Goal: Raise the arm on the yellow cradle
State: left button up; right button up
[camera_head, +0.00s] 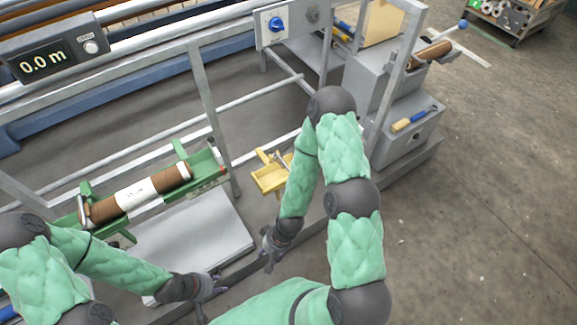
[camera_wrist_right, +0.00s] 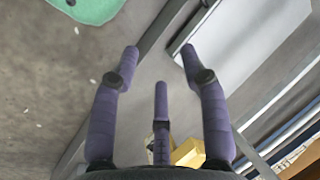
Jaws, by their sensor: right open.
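The yellow cradle (camera_head: 268,180) sits low inside the grey frame, right of the green roll stand in the head view. In the right wrist view, part of the yellow cradle (camera_wrist_right: 188,153) shows at the bottom, behind the finger bases. My right gripper (camera_head: 269,252) is open and empty, below the cradle in the picture and apart from it. My left gripper (camera_head: 208,288) is further left, by the pale plate; its fingers are too small to judge.
A brown roll with a white label (camera_head: 135,192) lies on a green stand (camera_head: 205,180). A pale plate (camera_head: 195,240) lies before it. Grey posts and rails surround the cradle. A grey step with a brush (camera_head: 408,121) stands right. Open floor lies at far right.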

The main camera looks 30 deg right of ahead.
aim_at(284, 164)
jog(key=w+d+r+n+p, duration=0.1)
jog(key=w+d+r+p, duration=0.25)
jog(key=w+d, duration=0.35)
jog(key=w+d+r+p, duration=0.2)
jog(key=w+d+p, duration=0.2)
jog(key=w, duration=0.6)
jog(key=w+d+r+n+h+p, duration=0.1)
jog(key=w+d+r+p, duration=0.2)
jog(key=d, duration=0.4)
jog(key=w+d+r+h+p, duration=0.1)
jog(key=w+d+r+p, duration=0.1)
jog(key=w+d+r, duration=0.35)
notch_tip(284, 164, down, 12)
jog(key=s+b, duration=0.1)
jog(key=b, duration=0.1)
jog(key=shift+f, duration=0.15)
jog(key=shift+c, duration=0.3)
grip_shut()
